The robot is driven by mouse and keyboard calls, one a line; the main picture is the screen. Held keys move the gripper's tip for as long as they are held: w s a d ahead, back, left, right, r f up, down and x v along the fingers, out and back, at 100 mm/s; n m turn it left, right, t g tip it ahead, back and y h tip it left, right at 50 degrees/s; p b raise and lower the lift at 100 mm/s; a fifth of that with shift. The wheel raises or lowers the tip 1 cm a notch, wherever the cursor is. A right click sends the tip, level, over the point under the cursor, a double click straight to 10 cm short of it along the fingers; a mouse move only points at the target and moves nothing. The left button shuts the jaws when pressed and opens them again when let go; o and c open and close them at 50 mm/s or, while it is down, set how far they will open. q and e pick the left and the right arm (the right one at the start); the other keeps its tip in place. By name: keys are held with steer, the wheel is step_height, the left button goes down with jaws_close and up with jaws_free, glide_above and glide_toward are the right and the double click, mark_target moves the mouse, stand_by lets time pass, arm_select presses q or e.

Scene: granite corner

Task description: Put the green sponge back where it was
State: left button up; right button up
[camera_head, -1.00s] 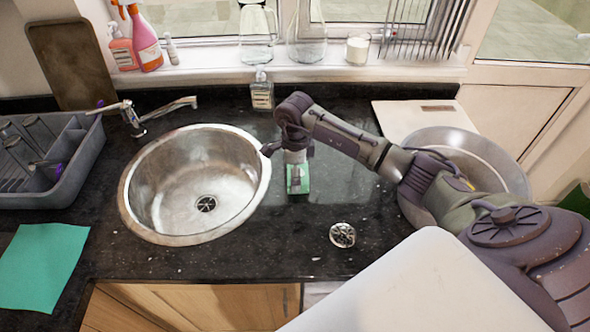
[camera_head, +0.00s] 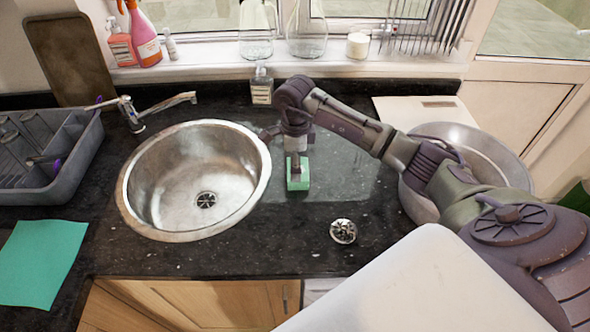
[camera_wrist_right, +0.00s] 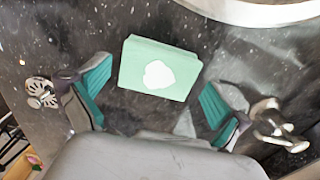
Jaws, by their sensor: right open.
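The green sponge (camera_head: 298,182) lies on the dark counter just right of the sink (camera_head: 197,178). In the right wrist view the sponge (camera_wrist_right: 150,55) is a pale green block with a white patch on its face. My right gripper (camera_head: 296,162) is over the sponge, pointing down. Its two teal-padded fingers (camera_wrist_right: 156,92) are spread wide, with the sponge ahead of and between them. No finger visibly touches it. Part of the sponge is hidden behind the gripper in the head view. My left gripper is in no view.
A metal drain strainer (camera_head: 343,231) lies on the counter right of the sponge. A soap bottle (camera_head: 261,86) stands behind, a metal bowl (camera_head: 480,145) at right. A grey dish rack (camera_head: 75,165) and teal cloth (camera_head: 40,264) are at left. Counter in front of the sponge is clear.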

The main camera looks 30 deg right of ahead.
step_height(320, 180, up, 9)
steer(key=b, duration=0.2)
stand_by(0.3)
